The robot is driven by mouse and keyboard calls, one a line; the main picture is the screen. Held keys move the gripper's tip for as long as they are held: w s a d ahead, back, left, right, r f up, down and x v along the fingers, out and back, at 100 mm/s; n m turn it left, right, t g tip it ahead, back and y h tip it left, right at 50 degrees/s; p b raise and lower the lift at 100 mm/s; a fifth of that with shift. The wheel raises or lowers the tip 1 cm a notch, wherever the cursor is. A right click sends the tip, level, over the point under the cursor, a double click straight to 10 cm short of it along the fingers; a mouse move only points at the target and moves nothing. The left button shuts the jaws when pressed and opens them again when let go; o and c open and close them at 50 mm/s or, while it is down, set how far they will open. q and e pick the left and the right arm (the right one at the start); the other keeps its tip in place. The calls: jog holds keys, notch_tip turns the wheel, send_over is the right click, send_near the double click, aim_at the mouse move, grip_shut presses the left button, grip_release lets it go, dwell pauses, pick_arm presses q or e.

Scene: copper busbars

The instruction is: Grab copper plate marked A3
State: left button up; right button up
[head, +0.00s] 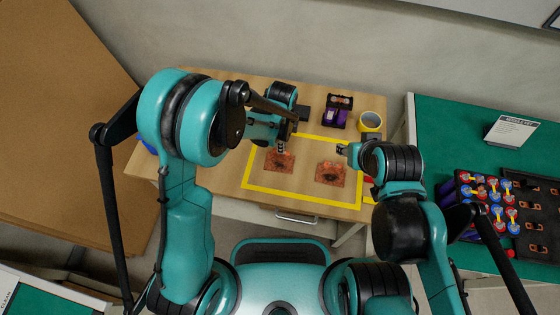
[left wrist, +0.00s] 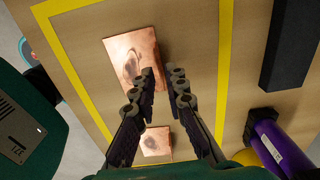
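Two copper plates lie inside a yellow taped rectangle on the wooden table: the left plate (head: 279,162) and the right plate (head: 331,174). In the left wrist view, the left plate (left wrist: 125,55) is at the top and the right plate (left wrist: 155,145) is lower, partly behind a finger. I cannot read an A3 mark on either. My left gripper (head: 283,147) is above the far edge of the left plate. Its fingers (left wrist: 162,78) are apart with nothing between them. My right gripper (head: 342,149) hovers beyond the right plate; its finger opening is too small to tell.
A green table (head: 440,130) at the right holds a rack of red and blue parts (head: 484,195) and a sign (head: 511,130).

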aim_at(280, 161)
pick_arm(q)
notch_tip(280, 161, down, 4)
jog(key=shift+r+b, duration=0.25)
jog(key=shift+b, duration=0.4)
jog(key=shift+r, duration=0.1)
grip_shut()
jog(key=shift+r, duration=0.1)
